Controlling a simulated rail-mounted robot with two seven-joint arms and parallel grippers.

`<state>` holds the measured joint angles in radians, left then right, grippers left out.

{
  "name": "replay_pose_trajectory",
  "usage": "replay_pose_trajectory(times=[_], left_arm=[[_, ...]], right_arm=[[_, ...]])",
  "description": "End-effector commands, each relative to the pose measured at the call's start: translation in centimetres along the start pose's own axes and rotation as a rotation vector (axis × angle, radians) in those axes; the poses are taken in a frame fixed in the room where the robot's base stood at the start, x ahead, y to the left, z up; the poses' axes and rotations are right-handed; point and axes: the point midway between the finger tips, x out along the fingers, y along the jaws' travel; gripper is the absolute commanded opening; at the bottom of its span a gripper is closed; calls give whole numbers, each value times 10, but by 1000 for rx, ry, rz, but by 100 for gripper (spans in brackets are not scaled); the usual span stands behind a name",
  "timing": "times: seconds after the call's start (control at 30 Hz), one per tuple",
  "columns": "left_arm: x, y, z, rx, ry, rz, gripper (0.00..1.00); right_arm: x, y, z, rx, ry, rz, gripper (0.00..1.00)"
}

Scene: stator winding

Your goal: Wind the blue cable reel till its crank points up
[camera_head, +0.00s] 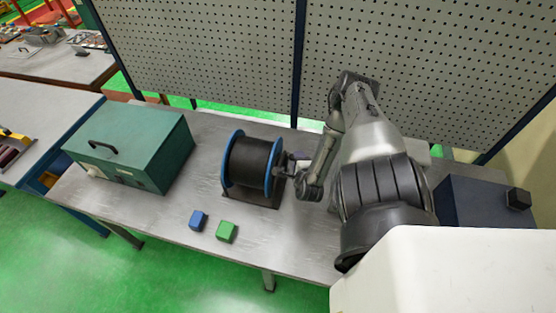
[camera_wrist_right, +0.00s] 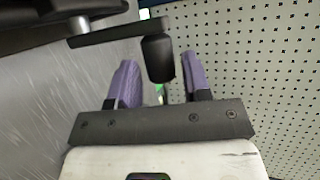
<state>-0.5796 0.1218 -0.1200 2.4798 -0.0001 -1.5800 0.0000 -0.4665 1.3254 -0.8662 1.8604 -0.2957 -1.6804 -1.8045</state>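The blue cable reel (camera_head: 237,142) has blue flanges wound with black cable and stands upright on a dark base on the grey bench. Its crank is on the right side, largely hidden by my right gripper (camera_head: 298,162) in the head view. In the right wrist view the crank arm (camera_wrist_right: 110,35) runs across the top and ends in a black handle (camera_wrist_right: 158,58). The handle lies between the purple fingers of my right gripper (camera_wrist_right: 160,78), with gaps on both sides, so it is open around the handle. The crank's direction is hard to tell. My left gripper is not in view.
A green case (camera_head: 135,145) with a black handle stands on the bench to the left. A blue cube (camera_head: 198,220) and a green cube (camera_head: 227,232) lie in front of the reel. A dark blue box (camera_head: 478,212) is at the right. A pegboard (camera_head: 215,55) rises behind.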

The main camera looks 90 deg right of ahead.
Motion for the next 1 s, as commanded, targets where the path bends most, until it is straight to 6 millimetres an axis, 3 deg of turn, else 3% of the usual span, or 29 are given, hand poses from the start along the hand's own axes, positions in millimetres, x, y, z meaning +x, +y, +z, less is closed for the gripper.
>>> replay_pose_trajectory(times=[0.1, 0.47, 0.87, 1.0], left_arm=[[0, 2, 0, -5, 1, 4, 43], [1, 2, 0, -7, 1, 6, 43], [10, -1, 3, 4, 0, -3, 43], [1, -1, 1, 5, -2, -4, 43]], right_arm=[[0, 0, 0, 0, 0, 0, 55], [-8, 1, 0, -1, 0, 1, 55], [-87, 2, 0, 1, 1, 6, 55], [-116, -1, 0, 2, 3, 5, 55]])
